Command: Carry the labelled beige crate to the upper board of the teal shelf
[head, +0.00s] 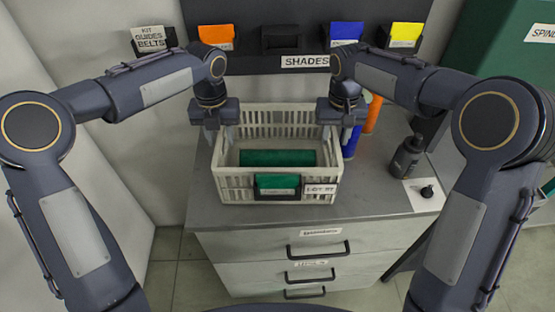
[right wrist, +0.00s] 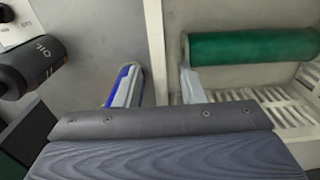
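The beige slatted crate (head: 234,186) stands on the grey cabinet top, with a green roll (head: 277,158) inside and a "LOT" label (head: 320,189) on its front. My left gripper (head: 221,135) is at the crate's left wall, its fingers apart on either side of the rim. My right gripper (head: 341,135) is at the right wall. In the right wrist view the crate wall (right wrist: 155,50) runs between its two separated fingers, with gaps beside it. A dark teal surface (head: 492,42) with a "SPIND" label is at the upper right; no shelf board is clear.
A black bottle (head: 407,156) and a white card (head: 422,196) are farther right. The cabinet (head: 245,247) has drawers with black handles.

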